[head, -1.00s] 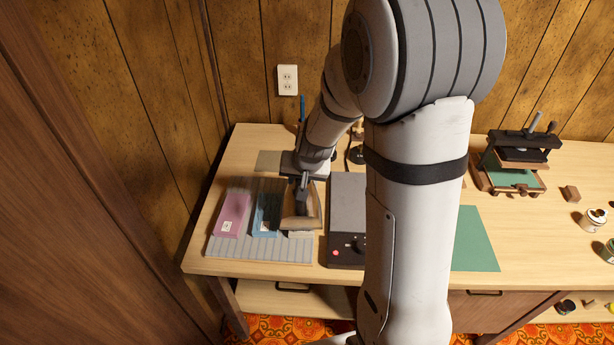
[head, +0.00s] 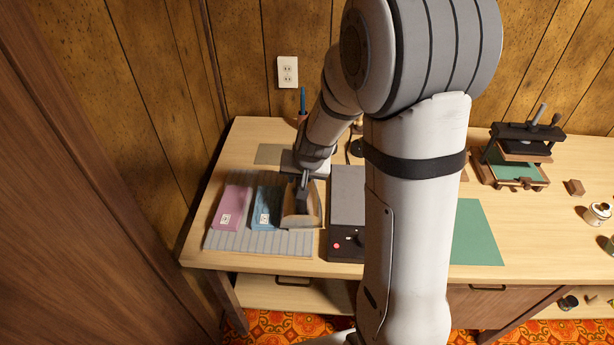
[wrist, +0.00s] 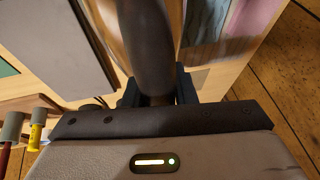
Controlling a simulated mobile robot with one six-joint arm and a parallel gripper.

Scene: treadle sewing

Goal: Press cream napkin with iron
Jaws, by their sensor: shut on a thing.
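My gripper (head: 304,183) is shut on the dark handle of the iron (head: 290,216), with its fingers around the handle (wrist: 150,45) in the wrist view. The iron is over the right end of a grey striped mat (head: 260,243). I cannot tell whether its sole touches what is below. The cream napkin cannot be made out clearly; the iron and my gripper cover that spot. A pink folded cloth (head: 231,206) and a blue folded cloth (head: 265,208), each with a white tag, lie on the mat left of the iron.
A dark grey box (head: 346,215) with a red light stands right of the iron. A green mat (head: 477,232) lies farther right, and a press (head: 518,158) stands behind it. The panelled wall (head: 250,60) bounds the back. My arm hides the bench's middle.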

